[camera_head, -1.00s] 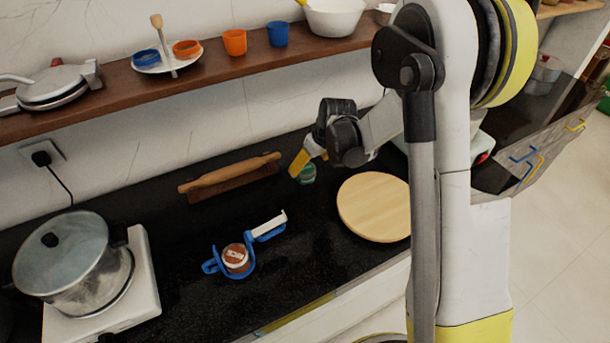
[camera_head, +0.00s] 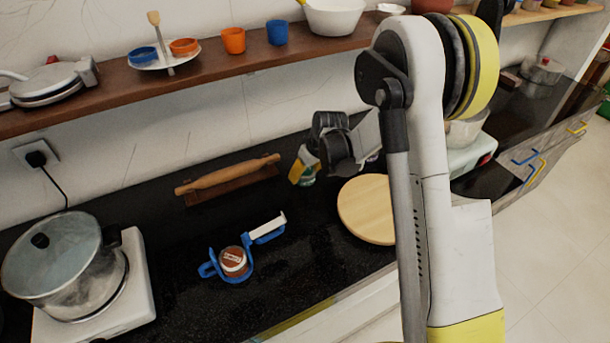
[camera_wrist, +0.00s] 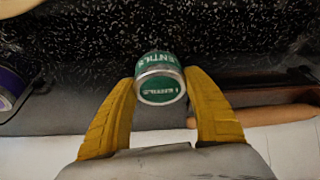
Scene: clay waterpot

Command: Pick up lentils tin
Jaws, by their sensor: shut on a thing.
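The lentils tin is green with a silver rim and white lettering; it shows in the wrist view (camera_wrist: 160,78). My gripper (camera_wrist: 162,82) has its two yellow fingers on either side of the tin, tips against it, and is shut on it. In the head view the tin (camera_head: 308,180) is a small green patch at the yellow finger of my gripper (camera_head: 300,173), mostly hidden by my wrist. I cannot tell whether the tin touches the counter.
A rolling pin (camera_head: 228,174) on its stand lies left of my gripper. A round wooden board (camera_head: 368,210) is to the right. A blue holder with a brown jar (camera_head: 233,261) sits in front. A purple-labelled container (camera_wrist: 10,84) is near. A shelf (camera_head: 200,82) runs above.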

